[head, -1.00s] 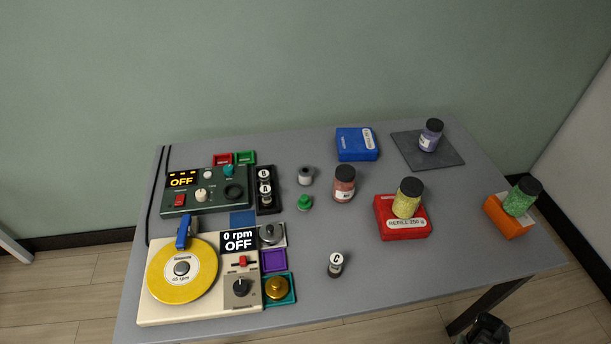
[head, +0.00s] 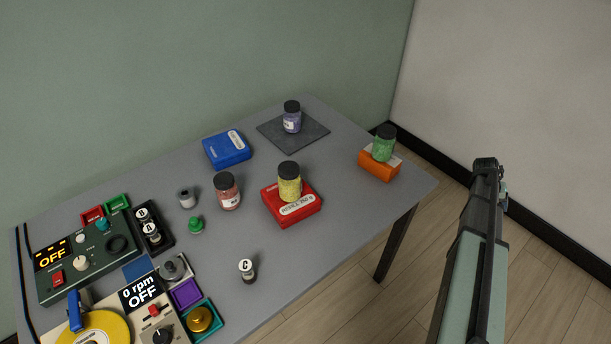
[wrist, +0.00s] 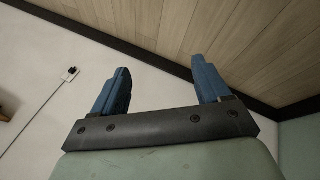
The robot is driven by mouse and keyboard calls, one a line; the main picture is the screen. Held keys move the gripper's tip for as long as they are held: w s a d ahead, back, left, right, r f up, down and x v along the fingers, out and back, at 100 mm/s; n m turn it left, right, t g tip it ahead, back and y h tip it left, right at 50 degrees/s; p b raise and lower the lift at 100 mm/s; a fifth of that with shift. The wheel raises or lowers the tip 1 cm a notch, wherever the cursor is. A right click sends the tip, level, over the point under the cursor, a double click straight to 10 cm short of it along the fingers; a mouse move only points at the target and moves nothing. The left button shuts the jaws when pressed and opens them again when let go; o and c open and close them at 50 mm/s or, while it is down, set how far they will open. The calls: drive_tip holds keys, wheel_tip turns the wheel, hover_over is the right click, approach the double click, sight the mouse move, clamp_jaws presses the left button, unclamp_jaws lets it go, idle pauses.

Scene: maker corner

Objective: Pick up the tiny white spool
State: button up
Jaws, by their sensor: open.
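A small pale grey-white cylinder with a dark hole in its top (head: 187,198) stands on the table behind the green knob; it looks like the tiny white spool, though it is too small to be sure. My gripper (wrist: 160,66) shows in the wrist view with its two blue fingers wide apart and nothing between them. It faces the floor and wall, away from the table. In the head view part of my arm rises at the right, off the table's right side. The spool is not in the wrist view.
Near the cylinder stand a green knob (head: 196,225), a red-filled jar (head: 228,193) and a blue box (head: 227,150). A yellow-filled jar (head: 289,184) stands on a red box (head: 306,210). A black canister marked C (head: 247,272) stands in front. The table's right front is clear.

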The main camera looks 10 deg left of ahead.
drive_tip(key=w+d+r+h, duration=0.1)
drive_tip(key=w+d+r, duration=0.25)
drive_tip(key=r, duration=0.45)
drive_tip(key=w+a+r, duration=0.5)
drive_tip(key=a, duration=0.1)
drive_tip(key=w+a+r+n+y, duration=0.1)
drive_tip(key=w+a+r+n, duration=0.15)
drive_tip(key=a, duration=0.95)
drive_tip(key=w+a+r+n+y, duration=0.1)
drive_tip(key=a+r, duration=0.3)
drive_tip(key=a, duration=0.8)
drive_tip(key=w+a+r+n, duration=0.2)
drive_tip(key=a+r, duration=0.1)
drive_tip(key=a, duration=0.9)
drive_tip(key=s+a+n+y, duration=0.2)
drive_tip(key=a+n, duration=0.3)
drive_tip(key=a, duration=1.3)
drive_tip(key=n+y, duration=0.3)
drive_tip(key=n, duration=1.3)
hover_over(184, 193)
drive_tip(key=shift+g, duration=0.4)
drive_tip(key=f, duration=0.7)
drive_tip(key=shift+d+f, duration=0.15)
drive_tip(key=shift+d, duration=0.05)
drive_tip(key=shift+w+a+f, duration=0.1)
drive_tip(key=shift+f, duration=1.3)
drive_tip(key=shift+a+f, duration=0.1)
drive_tip(key=shift+f, duration=1.25)
